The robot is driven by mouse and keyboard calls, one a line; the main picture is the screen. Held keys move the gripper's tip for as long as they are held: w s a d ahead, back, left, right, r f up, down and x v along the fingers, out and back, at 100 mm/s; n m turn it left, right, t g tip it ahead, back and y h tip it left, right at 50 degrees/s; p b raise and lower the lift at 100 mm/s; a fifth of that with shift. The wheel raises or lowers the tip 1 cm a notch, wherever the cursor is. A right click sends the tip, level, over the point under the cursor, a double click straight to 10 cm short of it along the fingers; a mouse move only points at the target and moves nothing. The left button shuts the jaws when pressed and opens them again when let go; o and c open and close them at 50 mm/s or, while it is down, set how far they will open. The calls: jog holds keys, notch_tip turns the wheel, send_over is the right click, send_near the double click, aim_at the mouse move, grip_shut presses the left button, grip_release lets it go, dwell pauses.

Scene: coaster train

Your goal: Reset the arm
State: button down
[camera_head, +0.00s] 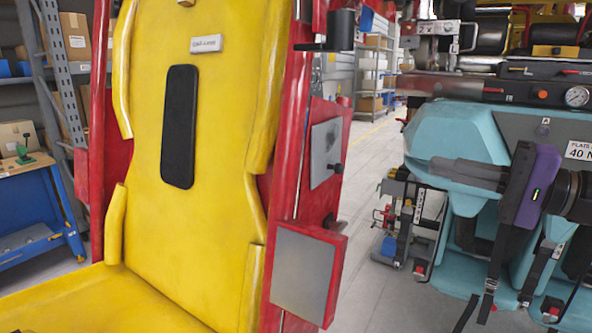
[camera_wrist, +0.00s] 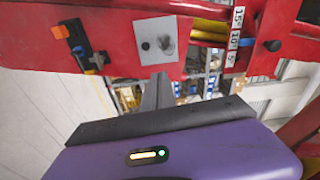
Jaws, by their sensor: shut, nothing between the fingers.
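My gripper (camera_head: 436,166) is at the right of the head view. Its purple body is upright and its dark fingers point left, in front of a teal seat (camera_head: 440,128). The fingers are together with nothing between them. In the wrist view the gripper (camera_wrist: 158,82) shows its purple body at the bottom and its closed dark fingers pointing up the picture, towards a red beam (camera_wrist: 120,40) with a grey plate. I cannot tell whether the fingertips touch anything. Most of my arm is cut off at the right edge of the head view.
A big yellow seat (camera_head: 220,140) in a red frame fills the left of the head view. A red box with a grey panel (camera_head: 305,275) juts out at its right side. A strip of bare floor (camera_head: 365,230) lies between the two seats. A blue workbench (camera_head: 35,215) stands far left.

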jog(key=w+d+f+m+t+h, duration=0.1)
jog(key=w+d+m+t+h, duration=0.1)
jog(key=w+d+t+h, duration=0.4)
jog(key=s+d+f+m+t+h, duration=0.1)
jog(key=s+f+h, duration=0.4)
jog(key=f, duration=0.4)
jog(key=s+d+f+m+t+h, duration=0.1)
jog(key=s+f+t+h, duration=0.1)
jog(key=s+f+h, duration=0.45)
jog(key=s+a+f+n+g+y, duration=0.1)
jog(key=s+a+f, duration=0.4)
jog(key=s, duration=0.7)
jog(key=s+a+f+n+g+y, duration=0.1)
jog(key=s+a+f+n+g, duration=0.2)
jog(key=s+a+f+n, duration=0.2)
jog(key=s+a+f+n+g+y, duration=0.1)
jog(key=s+a+f+n, duration=0.3)
jog(key=s+f, duration=0.5)
jog(key=s+n+g, duration=0.1)
jog(key=s, duration=0.8)
jog(key=shift+s+a+f+y, duration=0.3)
jog(key=shift+a+f+y, duration=0.05)
jog(key=shift+a, duration=0.05)
jog(key=shift+a, duration=0.15)
